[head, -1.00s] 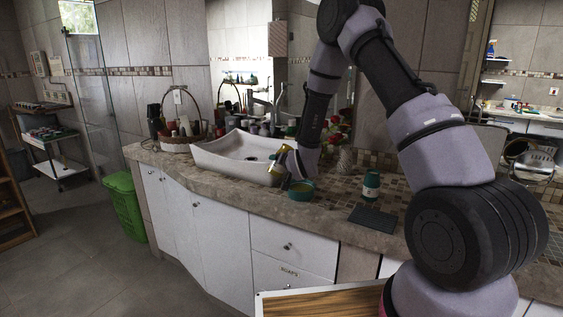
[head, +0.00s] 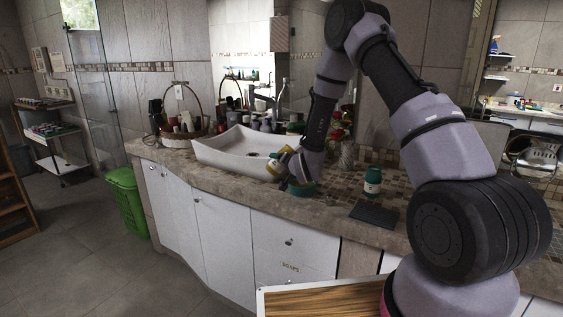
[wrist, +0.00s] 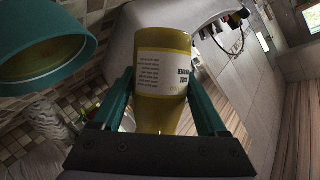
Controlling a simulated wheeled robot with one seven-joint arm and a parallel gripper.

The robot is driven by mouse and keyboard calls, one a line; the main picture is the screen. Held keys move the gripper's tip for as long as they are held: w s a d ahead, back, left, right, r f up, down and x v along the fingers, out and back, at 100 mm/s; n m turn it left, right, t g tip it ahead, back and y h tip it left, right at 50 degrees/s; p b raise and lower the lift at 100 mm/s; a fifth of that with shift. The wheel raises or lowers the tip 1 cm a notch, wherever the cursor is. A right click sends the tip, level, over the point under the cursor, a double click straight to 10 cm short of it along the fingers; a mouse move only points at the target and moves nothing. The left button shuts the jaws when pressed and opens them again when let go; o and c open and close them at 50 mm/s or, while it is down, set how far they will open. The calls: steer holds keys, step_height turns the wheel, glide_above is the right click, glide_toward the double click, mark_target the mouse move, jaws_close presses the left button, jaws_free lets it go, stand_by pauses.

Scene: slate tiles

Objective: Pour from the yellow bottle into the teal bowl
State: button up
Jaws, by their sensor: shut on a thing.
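The yellow bottle (head: 274,165) with a white label is held by my gripper (head: 287,168) over the counter, between the sink and the bowl. It is tilted in the head view. In the wrist view my gripper (wrist: 163,98) is shut on the bottle (wrist: 162,48), its teal fingers on both sides. The bottle's narrower part points toward the gripper's base. The teal bowl (head: 303,191) stands on the counter just right of the bottle, partly hidden by my gripper. In the wrist view the bowl (wrist: 75,68) is at upper left, with an olive-yellow patch inside. No stream is visible.
A white sink (head: 228,160) lies left of the bottle. A teal jar with a white label (head: 373,184) and a dark flat mat (head: 374,215) are right of the bowl. A basket of toiletries (head: 183,138) stands at far left. Red flowers are behind my arm.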

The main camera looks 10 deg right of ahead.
steer(key=shift+a+f+m+y, duration=0.15)
steer(key=shift+m+y, duration=0.25)
steer(key=shift+m, duration=0.5)
steer(key=shift+f+m+t+y, duration=0.15)
steer(key=shift+m+t+y, duration=0.4)
steer(key=shift+m, duration=0.65)
steer(key=shift+r+m+t+y, duration=0.25)
steer(key=shift+r+m+y, duration=0.1)
steer(key=shift+m, duration=0.4)
steer(key=shift+r+m+t+y, duration=0.2)
steer(key=shift+r+m, duration=0.1)
steer(key=shift+m, duration=0.45)
